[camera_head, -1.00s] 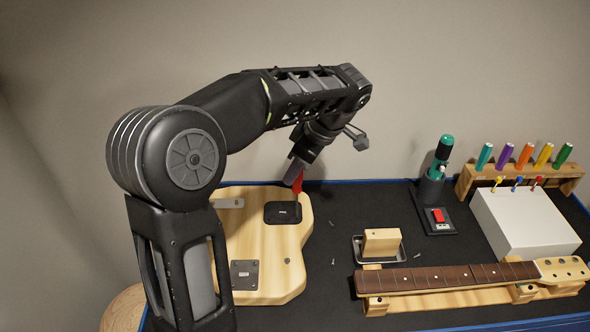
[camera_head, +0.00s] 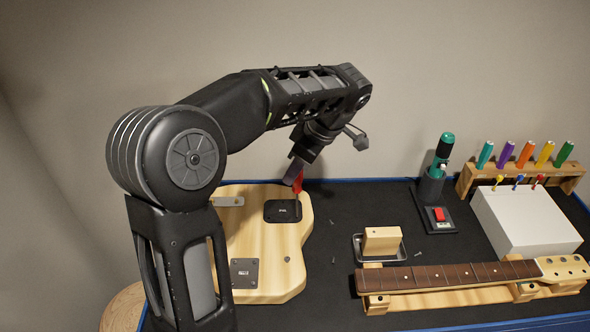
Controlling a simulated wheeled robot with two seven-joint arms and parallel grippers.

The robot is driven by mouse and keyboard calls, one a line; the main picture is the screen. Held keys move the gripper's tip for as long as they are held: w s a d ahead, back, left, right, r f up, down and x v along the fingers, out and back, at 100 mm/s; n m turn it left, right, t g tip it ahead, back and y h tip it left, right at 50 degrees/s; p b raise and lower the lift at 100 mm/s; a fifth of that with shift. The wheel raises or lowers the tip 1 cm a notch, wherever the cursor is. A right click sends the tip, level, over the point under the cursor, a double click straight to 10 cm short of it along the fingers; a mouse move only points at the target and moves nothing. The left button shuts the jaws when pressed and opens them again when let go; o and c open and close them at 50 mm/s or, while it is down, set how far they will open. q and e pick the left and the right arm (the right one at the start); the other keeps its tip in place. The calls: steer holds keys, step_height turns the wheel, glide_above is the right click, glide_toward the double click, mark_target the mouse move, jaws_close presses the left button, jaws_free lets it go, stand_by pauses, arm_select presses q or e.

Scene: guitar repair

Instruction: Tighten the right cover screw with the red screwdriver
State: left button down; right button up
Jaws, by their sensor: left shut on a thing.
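The red screwdriver (camera_head: 298,183) is in my left gripper (camera_head: 294,172), which is shut on its handle. It points down, and its thin shaft reaches the right part of the black cover plate (camera_head: 281,211). The plate lies on the light wooden guitar body (camera_head: 262,248). I cannot tell whether the tip sits in the right cover screw; the screw is too small to make out. My right gripper is not in view.
A metal plate (camera_head: 244,274) lies lower on the body. Right of it are loose screws (camera_head: 331,223), a wooden block (camera_head: 382,240), a guitar neck (camera_head: 450,276), a green electric screwdriver on a stand (camera_head: 440,160), a white box (camera_head: 525,222) and a rack of colored drivers (camera_head: 525,172).

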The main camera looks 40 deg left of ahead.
arm_select(q)
steer(key=shift+f, duration=0.1)
steer(key=shift+f+m+t+b, duration=0.2)
steer(key=shift+m+t+b, duration=0.3)
steer(key=shift+m+b, duration=0.65)
steer(key=shift+r+m+t+b, duration=0.1)
steer(key=shift+m+t+b, duration=0.4)
steer(key=shift+m, duration=0.65)
steer(key=shift+w+r+m, duration=0.1)
steer(key=shift+m, duration=0.2)
steer(key=shift+m+t+b, duration=0.3)
steer(key=shift+m+b, duration=0.05)
steer(key=shift+m, duration=0.15)
steer(key=shift+m+t+h+b, duration=0.3)
steer(key=shift+m+t+b, duration=0.25)
steer(key=shift+m, duration=0.65)
steer(key=shift+w+d+m, duration=0.1)
steer(key=shift+m, duration=0.8)
steer(key=shift+t, duration=0.25)
